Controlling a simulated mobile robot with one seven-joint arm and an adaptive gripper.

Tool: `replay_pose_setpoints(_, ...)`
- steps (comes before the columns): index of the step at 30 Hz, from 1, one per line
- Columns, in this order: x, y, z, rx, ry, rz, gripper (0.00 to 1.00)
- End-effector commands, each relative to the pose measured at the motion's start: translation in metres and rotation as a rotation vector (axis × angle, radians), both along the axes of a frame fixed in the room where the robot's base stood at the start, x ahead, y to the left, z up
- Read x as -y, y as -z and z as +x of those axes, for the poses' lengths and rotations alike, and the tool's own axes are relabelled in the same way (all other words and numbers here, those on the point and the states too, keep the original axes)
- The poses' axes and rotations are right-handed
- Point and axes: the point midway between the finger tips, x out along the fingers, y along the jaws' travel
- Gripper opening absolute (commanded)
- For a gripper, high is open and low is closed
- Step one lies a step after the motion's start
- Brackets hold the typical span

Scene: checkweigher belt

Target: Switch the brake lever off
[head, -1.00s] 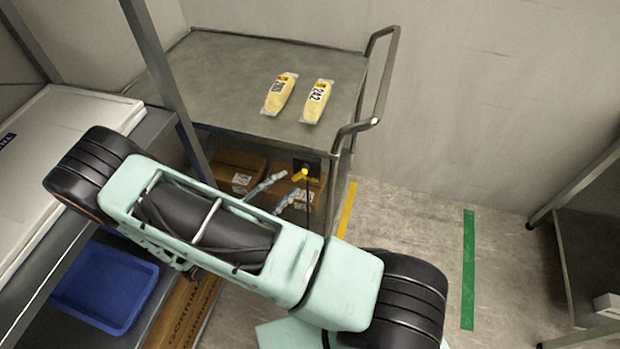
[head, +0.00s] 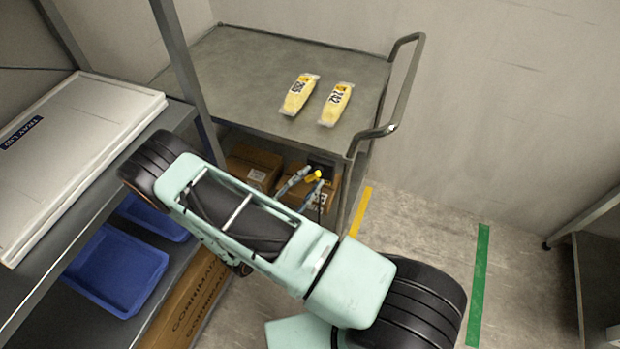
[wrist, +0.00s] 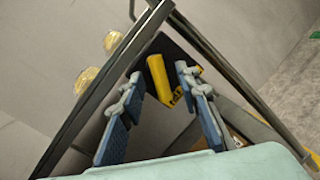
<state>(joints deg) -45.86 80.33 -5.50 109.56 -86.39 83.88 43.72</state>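The brake lever (head: 314,176) is a short yellow handle on a dark plate at the end of the grey cart (head: 240,75), below its top. In the wrist view the yellow lever (wrist: 159,80) stands out from the dark plate, tilted, with a yellow marked label beside its lower end. My gripper (head: 311,178) is open, its blue-grey fingers pointing at the plate. In the wrist view my gripper (wrist: 158,76) has one finger on each side of the lever, with gaps showing; I cannot tell whether the tips reach past its end.
Two yellow packs (head: 299,94) (head: 336,104) lie on the cart top. Cardboard boxes (head: 253,167) sit on its lower shelf. A rack with a white lid (head: 75,140) and blue trays (head: 118,270) stands at left, close to my arm. The floor at right is open.

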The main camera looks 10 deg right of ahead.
Motion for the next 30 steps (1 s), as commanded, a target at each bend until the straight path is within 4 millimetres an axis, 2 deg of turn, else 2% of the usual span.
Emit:
replay_pose_setpoints(11, 0.0051, 0.0001, 0.0041, 0.000, 0.000, 0.000, 0.30)
replay_pose_setpoints(19, 0.0052, 0.0002, 0.0040, 0.000, 0.001, 0.000, 0.01)
replay_pose_setpoints(30, 0.0057, 0.0008, 0.0041, -0.009, 0.001, -0.013, 0.00)
